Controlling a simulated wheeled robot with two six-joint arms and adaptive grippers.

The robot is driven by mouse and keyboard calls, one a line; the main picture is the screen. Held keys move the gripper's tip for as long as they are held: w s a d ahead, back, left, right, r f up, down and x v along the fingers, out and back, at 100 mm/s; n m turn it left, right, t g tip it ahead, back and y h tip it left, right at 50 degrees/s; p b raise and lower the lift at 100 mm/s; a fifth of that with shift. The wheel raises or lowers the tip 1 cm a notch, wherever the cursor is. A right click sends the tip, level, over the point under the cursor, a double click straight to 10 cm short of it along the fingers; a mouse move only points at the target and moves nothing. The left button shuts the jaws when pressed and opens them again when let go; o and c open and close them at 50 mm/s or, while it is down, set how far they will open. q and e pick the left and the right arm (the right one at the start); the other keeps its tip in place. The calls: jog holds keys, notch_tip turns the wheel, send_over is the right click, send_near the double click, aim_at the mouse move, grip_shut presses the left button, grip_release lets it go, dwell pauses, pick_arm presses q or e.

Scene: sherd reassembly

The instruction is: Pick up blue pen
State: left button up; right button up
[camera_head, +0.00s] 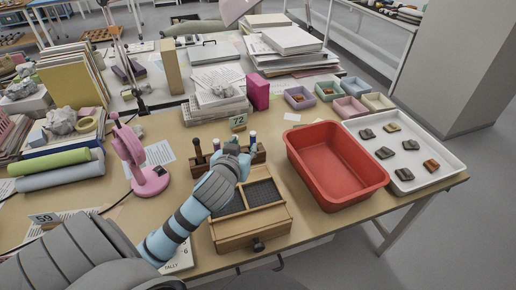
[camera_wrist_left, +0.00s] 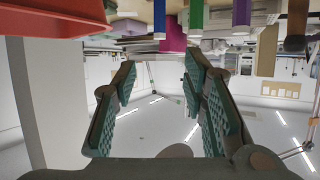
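The blue pen (camera_wrist_left: 159,18) stands at the top of the left wrist view, beside a green pen (camera_wrist_left: 196,14) and a purple one (camera_wrist_left: 242,12). In the head view what looks like the blue pen (camera_head: 252,137) stands at the right end of a wooden holder (camera_head: 181,168). My left gripper (camera_head: 231,148) is over the holder, just left of that pen, and hides part of the holder. In the left wrist view the gripper (camera_wrist_left: 162,90) is open, with nothing between its fingers. The pens appear beyond the fingertips, apart from them. My right gripper is not in view.
A wooden box (camera_head: 230,239) with a dark grid lies under my left forearm. A red tub (camera_head: 318,178) and a white tray (camera_head: 438,158) of sherds are to the right. A pink lamp (camera_head: 150,181) stands left of the holder. Books and papers crowd the back.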

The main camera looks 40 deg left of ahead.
aim_at(252, 136)
pick_arm(q)
jog(key=b+x, duration=0.1)
jog(key=x, duration=0.4)
jog(key=b+x, duration=0.2)
jog(key=x, duration=0.2)
jog(key=f+b+x, duration=0.1)
jog(key=x, duration=0.4)
jog(key=shift+f, duration=0.25)
jog(key=shift+r, duration=0.1)
grip_shut()
